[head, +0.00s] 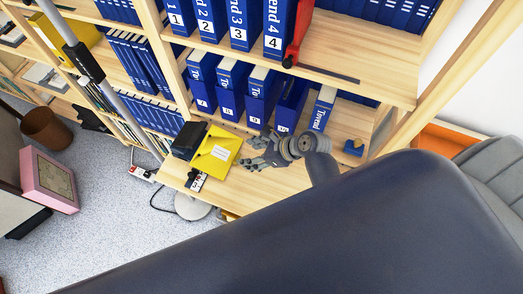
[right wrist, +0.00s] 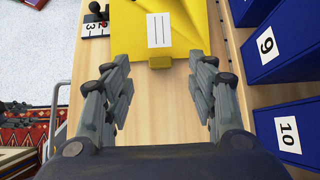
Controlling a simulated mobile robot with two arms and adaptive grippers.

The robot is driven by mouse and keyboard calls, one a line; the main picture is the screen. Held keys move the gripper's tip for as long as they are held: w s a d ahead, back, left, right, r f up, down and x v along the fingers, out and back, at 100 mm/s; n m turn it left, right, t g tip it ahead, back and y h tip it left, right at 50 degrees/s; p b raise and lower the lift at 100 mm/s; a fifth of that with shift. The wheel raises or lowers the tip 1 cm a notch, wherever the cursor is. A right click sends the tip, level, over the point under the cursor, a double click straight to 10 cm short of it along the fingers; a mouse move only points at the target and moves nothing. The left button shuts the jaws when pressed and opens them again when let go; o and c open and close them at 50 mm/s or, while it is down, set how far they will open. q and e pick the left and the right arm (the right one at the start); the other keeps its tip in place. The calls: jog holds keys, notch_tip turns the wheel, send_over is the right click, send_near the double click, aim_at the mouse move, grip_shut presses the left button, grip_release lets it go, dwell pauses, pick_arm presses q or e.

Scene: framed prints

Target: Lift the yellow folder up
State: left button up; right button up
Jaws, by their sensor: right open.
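The yellow folder (head: 216,153) lies on the light wooden shelf (head: 262,190), with a white label on its face. In the right wrist view the folder (right wrist: 190,22) is at the top middle, with a small yellow tab at its near edge. My right gripper (head: 258,151) is just right of the folder in the head view. In the right wrist view its two fingers (right wrist: 160,85) are spread apart with bare wood between them, and the tab lies near the fingertips. I cannot tell whether they touch it. My left gripper is not in view.
A black box (head: 188,141) stands left of the folder. A small numbered item with a black knob (right wrist: 95,20) lies beside it. Blue binders (right wrist: 285,130) stand along the right side of the wrist view. A higher shelf (head: 330,72) with blue binders is above.

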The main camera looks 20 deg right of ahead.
jog(key=v, duration=0.4)
jog(key=shift+s+d+r, duration=0.2)
jog(key=shift+r, duration=0.1)
dwell(0.4)
